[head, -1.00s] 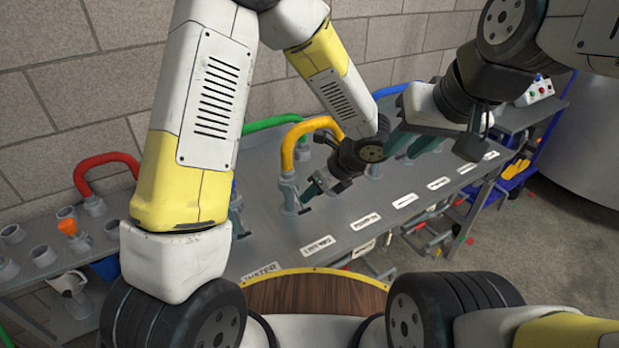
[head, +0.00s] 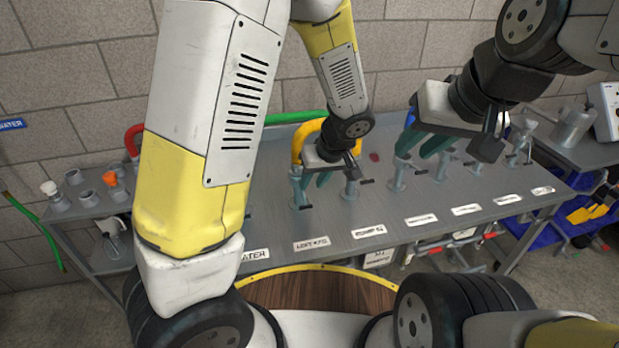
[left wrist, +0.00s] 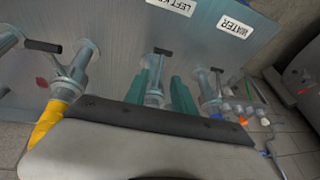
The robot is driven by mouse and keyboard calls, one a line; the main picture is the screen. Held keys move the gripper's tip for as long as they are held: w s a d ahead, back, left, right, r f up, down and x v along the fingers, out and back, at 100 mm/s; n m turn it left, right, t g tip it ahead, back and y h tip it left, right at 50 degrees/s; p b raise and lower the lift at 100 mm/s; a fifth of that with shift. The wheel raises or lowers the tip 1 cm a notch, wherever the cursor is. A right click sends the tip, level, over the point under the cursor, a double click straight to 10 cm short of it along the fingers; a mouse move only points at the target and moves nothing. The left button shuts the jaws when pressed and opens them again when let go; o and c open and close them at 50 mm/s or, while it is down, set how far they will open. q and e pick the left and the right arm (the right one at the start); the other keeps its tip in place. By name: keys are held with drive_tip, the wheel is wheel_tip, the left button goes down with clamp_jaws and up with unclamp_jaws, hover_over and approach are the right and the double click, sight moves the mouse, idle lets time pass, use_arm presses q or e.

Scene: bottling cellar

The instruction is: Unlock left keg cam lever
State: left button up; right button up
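The left keg valve (head: 298,190) stands on the grey bench behind the LEFT KEG label (head: 312,244). Its dark T-shaped cam lever (left wrist: 162,51) shows in the left wrist view, pointing toward that label. My left gripper (head: 312,180) is low over the bench at this valve. In the left wrist view its two teal fingers (left wrist: 158,92) are apart, one on each side of the valve body (left wrist: 154,88). I cannot tell whether they touch it. My right gripper (head: 422,150) is open and empty, above the bench to the right.
The WATER valve (left wrist: 208,90) is close beside my left gripper. Another valve (head: 350,180) stands just to its right, and more follow along the bench (head: 275,225). A yellow hose (head: 308,137) arches behind. Pipe stubs and an orange fitting (head: 109,179) are at left.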

sight(304, 197)
use_arm(q)
drive_tip(key=x, duration=0.7)
drive_tip(key=shift+w+a+f, duration=0.1)
drive_tip(key=shift+a+f, duration=0.05)
drive_tip(key=shift+f, duration=0.2)
drive_tip(key=shift+c, duration=0.4)
clamp_jaws()
idle(0.6)
